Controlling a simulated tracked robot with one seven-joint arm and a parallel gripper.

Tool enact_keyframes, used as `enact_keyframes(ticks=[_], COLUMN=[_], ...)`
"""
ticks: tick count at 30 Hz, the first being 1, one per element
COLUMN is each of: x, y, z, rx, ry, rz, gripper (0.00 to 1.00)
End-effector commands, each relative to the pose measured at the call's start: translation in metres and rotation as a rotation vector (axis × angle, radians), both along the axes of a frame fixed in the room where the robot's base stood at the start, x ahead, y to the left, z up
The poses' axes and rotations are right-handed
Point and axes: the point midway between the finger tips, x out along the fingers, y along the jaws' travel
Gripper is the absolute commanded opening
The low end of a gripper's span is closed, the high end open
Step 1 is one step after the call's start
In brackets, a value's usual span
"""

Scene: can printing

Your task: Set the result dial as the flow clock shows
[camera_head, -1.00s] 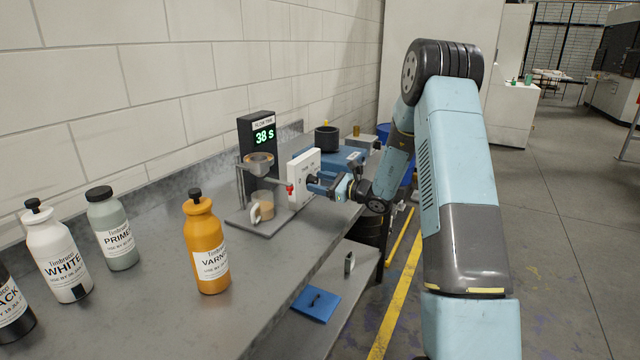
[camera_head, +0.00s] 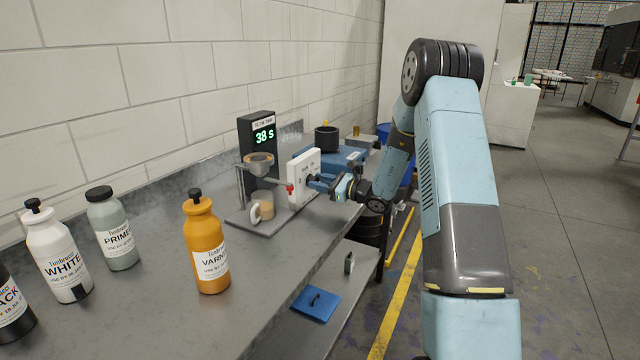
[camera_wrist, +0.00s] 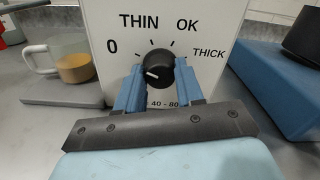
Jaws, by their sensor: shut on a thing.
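The flow clock (camera_head: 258,137) is a black box whose green display reads 38 s. The result dial (camera_head: 303,175) is a white box beside it, with its face turned towards my gripper (camera_head: 316,183). In the wrist view, the dial face (camera_wrist: 205,20) is marked 0, THIN, OK and THICK, with "40 - 80" partly readable below. Its black knob (camera_wrist: 166,73) has a white pointer line that points left, near the 0 side. My gripper's blue fingers (camera_wrist: 158,86) stand on either side of the knob and are shut on it.
A flow cup stand (camera_head: 265,228) with a glass mug of tan liquid (camera_head: 265,205) stands left of the dial. Bottles, including orange varnish (camera_head: 206,245), stand nearer on the bench. Blue equipment (camera_wrist: 270,85) sits close right of the dial.

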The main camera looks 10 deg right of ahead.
Motion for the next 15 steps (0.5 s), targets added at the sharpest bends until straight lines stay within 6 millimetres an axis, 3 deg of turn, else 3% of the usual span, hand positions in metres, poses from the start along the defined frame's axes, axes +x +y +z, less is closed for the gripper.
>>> enact_keyframes(ticks=[15], x=[0.0014], y=[-0.0021], z=[0.0005], rx=[0.182], ry=[0.210], rz=[-0.003], gripper=[0.07])
